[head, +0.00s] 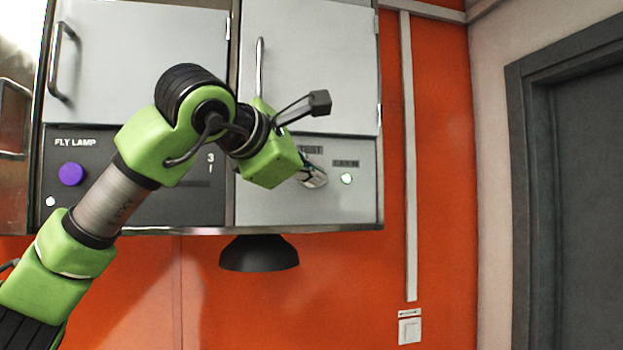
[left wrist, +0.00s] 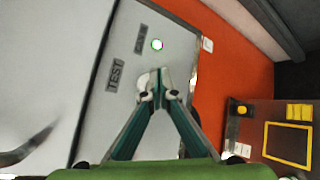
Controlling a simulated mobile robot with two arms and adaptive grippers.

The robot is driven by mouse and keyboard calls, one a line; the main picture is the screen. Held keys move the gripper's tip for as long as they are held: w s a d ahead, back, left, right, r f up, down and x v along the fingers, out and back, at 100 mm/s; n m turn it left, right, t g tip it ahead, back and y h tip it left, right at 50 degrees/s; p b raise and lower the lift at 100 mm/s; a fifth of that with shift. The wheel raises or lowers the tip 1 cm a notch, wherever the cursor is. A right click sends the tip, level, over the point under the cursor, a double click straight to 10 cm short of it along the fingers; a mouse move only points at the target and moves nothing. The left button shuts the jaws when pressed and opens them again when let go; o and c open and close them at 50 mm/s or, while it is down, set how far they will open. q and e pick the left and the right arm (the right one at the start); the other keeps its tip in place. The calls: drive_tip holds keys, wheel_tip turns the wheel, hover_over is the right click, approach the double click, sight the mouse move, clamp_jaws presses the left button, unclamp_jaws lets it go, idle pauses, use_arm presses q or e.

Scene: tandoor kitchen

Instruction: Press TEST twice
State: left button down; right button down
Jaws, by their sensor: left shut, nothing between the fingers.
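The TEST label (left wrist: 115,75) is on a pale grey panel (head: 336,205) below a cabinet door. In the head view the label is partly hidden by my left arm. My left gripper (head: 315,178) is shut and empty, with its tips just below the label in the head view. The left wrist view shows the closed fingertips (left wrist: 160,88) in front of the panel beside the label. The button itself is hidden behind the fingertips; I cannot tell whether they touch it. A round white light with a green rim (head: 347,179) is right of the tips. My right gripper is out of view.
A dark panel marked FLY LAMP with a purple knob (head: 71,174) is at the left. Cabinet doors with bar handles (head: 260,68) are above. A black lamp shade (head: 259,254) hangs below. The orange wall has a white switch (head: 410,330).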

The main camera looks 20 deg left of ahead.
use_arm(q)
drive_tip(key=shift+w, duration=0.1)
idle(0.7)
drive_tip(key=shift+w+a, duration=0.25)
drive_tip(key=shift+w+a+p, duration=0.3)
drive_tip(key=shift+w+p, duration=0.1)
idle(0.9)
drive_tip(key=shift+s+d, duration=0.1)
drive_tip(key=shift+s+d+b, duration=0.4)
drive_tip(key=shift+s, duration=0.25)
drive_tip(key=s+d+b, duration=0.1)
drive_tip(key=s, duration=0.1)
drive_tip(key=s+d, duration=0.1)
drive_tip(key=s, duration=0.1)
drive_tip(key=shift+d+b, duration=0.35)
drive_tip(key=shift+d, duration=0.05)
